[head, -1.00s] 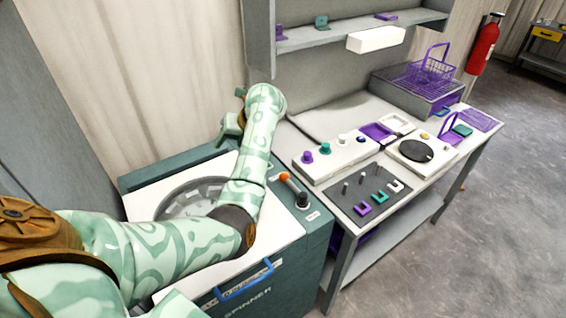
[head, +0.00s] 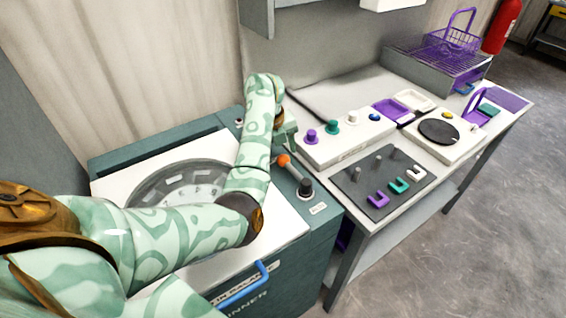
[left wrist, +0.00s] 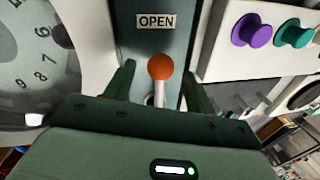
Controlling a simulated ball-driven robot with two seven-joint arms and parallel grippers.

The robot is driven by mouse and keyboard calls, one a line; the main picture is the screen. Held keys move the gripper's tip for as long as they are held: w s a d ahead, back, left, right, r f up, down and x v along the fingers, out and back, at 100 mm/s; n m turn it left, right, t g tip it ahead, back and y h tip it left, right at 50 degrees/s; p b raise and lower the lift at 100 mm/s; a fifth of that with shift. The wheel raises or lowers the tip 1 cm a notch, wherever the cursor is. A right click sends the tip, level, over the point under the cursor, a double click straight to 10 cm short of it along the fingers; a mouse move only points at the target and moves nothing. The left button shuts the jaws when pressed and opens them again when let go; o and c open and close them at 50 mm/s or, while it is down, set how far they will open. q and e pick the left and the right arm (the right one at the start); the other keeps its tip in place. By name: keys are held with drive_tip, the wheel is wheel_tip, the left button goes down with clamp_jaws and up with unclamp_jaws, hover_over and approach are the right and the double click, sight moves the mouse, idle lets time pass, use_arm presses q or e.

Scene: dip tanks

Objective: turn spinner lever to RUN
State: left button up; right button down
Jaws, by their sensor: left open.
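The spinner lever has an orange ball knob (head: 284,160) on a metal rod that runs to a black pivot (head: 305,187) on the spinner's teal top (head: 330,222). In the left wrist view the orange knob (left wrist: 160,66) shows between the two fingers, below an OPEN label (left wrist: 156,21). My left gripper (head: 284,137) is just beyond the knob in the head view, partly hidden by its own arm. In the left wrist view my left gripper (left wrist: 158,82) is open, with a finger on each side of the knob and gaps visible. A RUN label is not readable. My right gripper is not in view.
The spinner's white lid with a grey numbered dial (head: 185,187) lies under my left arm. A blue handle (head: 243,287) is on the front. A bench on the right holds a white panel with coloured knobs (head: 340,140) and a dark peg plate (head: 378,180).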

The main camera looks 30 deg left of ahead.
use_arm(q)
drive_tip(key=shift+w+d+f+b, duration=0.1)
drive_tip(key=shift+d+f+b, duration=0.1)
drive_tip(key=shift+f, duration=0.35)
drive_tip(key=shift+w+d+f+b, duration=0.1)
drive_tip(key=shift+d+f, duration=0.05)
drive_tip(key=shift+f, duration=0.6)
drive_tip(key=shift+a, duration=0.15)
clamp_jaws()
